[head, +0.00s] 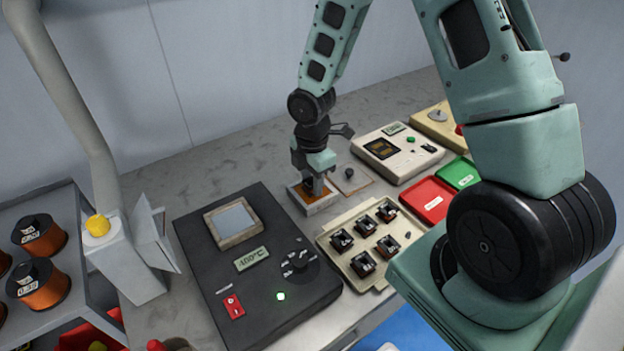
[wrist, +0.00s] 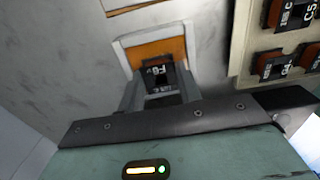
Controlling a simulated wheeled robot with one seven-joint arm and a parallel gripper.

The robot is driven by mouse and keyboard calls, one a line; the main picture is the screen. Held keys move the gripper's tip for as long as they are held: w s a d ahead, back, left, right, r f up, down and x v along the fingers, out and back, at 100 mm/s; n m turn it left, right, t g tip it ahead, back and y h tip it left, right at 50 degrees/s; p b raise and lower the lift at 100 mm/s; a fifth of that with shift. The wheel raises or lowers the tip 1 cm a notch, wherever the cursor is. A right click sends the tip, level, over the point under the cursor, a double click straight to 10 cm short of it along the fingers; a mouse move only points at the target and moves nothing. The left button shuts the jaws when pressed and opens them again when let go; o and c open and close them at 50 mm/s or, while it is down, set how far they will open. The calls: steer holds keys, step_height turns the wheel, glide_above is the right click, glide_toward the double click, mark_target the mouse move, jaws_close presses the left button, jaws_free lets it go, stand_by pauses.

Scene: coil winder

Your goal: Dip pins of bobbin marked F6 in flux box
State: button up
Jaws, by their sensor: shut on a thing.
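My gripper (head: 316,184) is at the flux box (head: 316,209), a small pale box with an orange-brown inside. In the wrist view my gripper (wrist: 160,92) is shut on a dark bobbin marked F6 (wrist: 158,74). The bobbin is over or in the near part of the flux box, which shows its pale rim and orange inside in the wrist view (wrist: 152,48). The bobbin's pins are hidden, so I cannot tell whether they touch the flux.
A cream tray (head: 326,241) of several dark bobbins stands right of the flux box. A tester (head: 398,172), a red tray (head: 426,212) and a green tray (head: 462,170) lie further right.

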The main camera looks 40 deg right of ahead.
steer(key=shift+r+p, duration=2.5)
steer(key=shift+r, duration=0.2)
